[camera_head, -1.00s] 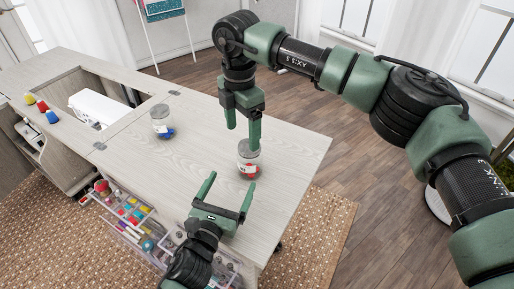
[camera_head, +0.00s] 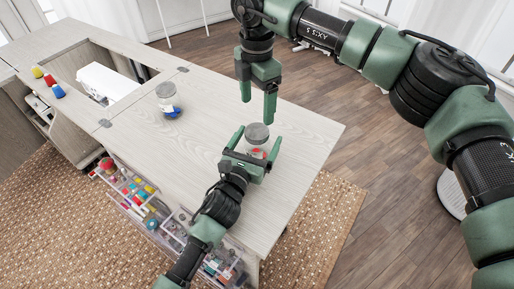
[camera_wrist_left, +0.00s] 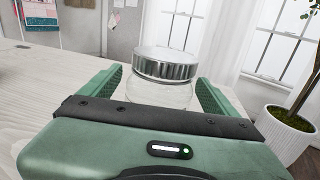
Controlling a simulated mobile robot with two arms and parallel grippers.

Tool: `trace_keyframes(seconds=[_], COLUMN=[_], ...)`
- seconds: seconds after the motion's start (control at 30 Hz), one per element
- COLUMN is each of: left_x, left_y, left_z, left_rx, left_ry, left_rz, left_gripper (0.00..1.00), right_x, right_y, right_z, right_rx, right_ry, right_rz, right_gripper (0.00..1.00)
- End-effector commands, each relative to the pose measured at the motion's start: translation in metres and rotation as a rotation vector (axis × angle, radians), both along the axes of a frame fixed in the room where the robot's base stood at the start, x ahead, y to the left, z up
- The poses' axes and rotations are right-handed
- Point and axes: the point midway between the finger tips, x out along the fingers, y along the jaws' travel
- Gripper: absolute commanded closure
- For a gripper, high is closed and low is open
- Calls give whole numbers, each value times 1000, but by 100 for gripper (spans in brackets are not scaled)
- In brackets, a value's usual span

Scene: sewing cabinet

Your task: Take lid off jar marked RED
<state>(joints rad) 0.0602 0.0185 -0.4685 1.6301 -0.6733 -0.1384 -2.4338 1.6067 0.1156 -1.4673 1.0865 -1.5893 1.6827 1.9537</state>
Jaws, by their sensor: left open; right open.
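The jar with red contents (camera_head: 256,152) stands upright on the table with its grey lid (camera_head: 257,133) on. My left gripper (camera_head: 260,145) is open, with its fingers on either side of this jar. In the left wrist view the jar (camera_wrist_left: 160,92) and its ribbed metal lid (camera_wrist_left: 165,66) stand between the open fingers, with gaps at both sides. My right gripper (camera_head: 257,102) is open, pointing down, just above and behind the lid. The jar's label is mostly hidden.
The wooden table (camera_head: 200,143) is clear between the two jars. A white sewing machine (camera_head: 105,84) sits in the cabinet opening. Red, yellow and blue spools (camera_head: 49,80) stand at the left. Open drawers with thread (camera_head: 135,195) project below the front edge.

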Motion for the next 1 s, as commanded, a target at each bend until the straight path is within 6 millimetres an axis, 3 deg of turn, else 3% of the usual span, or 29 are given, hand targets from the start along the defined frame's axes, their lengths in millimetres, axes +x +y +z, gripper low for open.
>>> trace_keyframes(seconds=[0.2,0.5,0.53,0.77,1.0], left_x=[0,0,0,0,0], left_y=[0,0,0,0,0], left_z=[0,0,0,0,0], left_rx=[0,1,1,1,1], left_ry=[0,0,0,0,0], left_rz=[0,0,0,0,0], left_gripper=[12,96,100,100,100], right_x=[0,0,0,0,-1], right_y=[0,0,0,1,1], right_z=[0,0,0,0,-1], right_rx=[0,0,0,1,1], right_ry=[0,0,0,1,2], right_rz=[0,0,0,-106,-510], right_gripper=[23,23,23,23,23])
